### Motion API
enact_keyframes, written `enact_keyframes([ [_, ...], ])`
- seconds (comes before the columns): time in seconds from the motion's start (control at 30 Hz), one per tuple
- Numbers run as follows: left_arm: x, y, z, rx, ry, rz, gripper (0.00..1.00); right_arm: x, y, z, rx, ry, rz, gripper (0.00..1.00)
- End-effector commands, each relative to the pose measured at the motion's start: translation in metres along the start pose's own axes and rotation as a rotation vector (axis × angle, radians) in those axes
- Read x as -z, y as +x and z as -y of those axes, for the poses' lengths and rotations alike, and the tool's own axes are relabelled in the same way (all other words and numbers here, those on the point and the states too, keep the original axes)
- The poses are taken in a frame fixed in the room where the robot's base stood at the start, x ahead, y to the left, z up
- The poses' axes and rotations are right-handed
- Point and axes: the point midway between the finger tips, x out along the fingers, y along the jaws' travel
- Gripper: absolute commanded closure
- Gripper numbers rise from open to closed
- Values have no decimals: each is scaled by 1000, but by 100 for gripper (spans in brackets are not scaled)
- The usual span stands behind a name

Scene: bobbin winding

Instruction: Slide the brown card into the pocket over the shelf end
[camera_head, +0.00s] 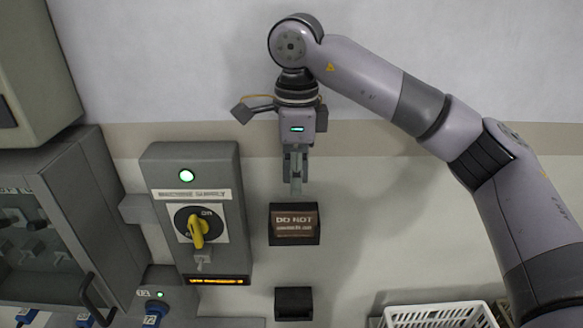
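The brown card (296,218) carries pale lettering that starts "DO NOT"; its lower line is too small to read. It sits upright in a dark holder (294,241) on the wall, with the holder's rim around it. My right gripper (296,190) points down just above the card's top edge, and a small gap seems to show between them. Its fingers look close together, but whether they are shut is unclear. My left gripper is not in view.
A second, smaller dark holder (293,303) is below the first. A grey switch box (193,215) with a yellow knob (198,229) stands to the left, beside a glass-fronted cabinet (75,215). A white basket (438,316) is at the lower right.

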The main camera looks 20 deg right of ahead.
Motion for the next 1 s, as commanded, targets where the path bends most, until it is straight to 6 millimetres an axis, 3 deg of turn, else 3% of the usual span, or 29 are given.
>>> enact_keyframes([
  [0.1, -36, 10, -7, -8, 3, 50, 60, 0, 17, 0, -2, 1, -1, 78],
  [0.2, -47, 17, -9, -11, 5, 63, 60, 0, 30, 0, -3, 1, -2, 78],
  [0.27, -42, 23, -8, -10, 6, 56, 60, 0, 38, 0, -2, 1, -2, 78],
  [0.5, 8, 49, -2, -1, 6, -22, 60, 0, 68, 0, -1, 0, 1, 78],
  [0.57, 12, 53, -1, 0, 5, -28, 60, 0, 74, 0, -1, 0, 1, 78],
  [0.67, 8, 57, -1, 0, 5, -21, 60, 0, 79, 0, -2, 0, 1, 78],
  [0.9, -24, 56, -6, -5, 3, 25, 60, 0, 80, 0, -2, 0, 1, 78],
  [1.0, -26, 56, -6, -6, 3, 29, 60, 0, 80, 0, -2, 0, 1, 79],
])
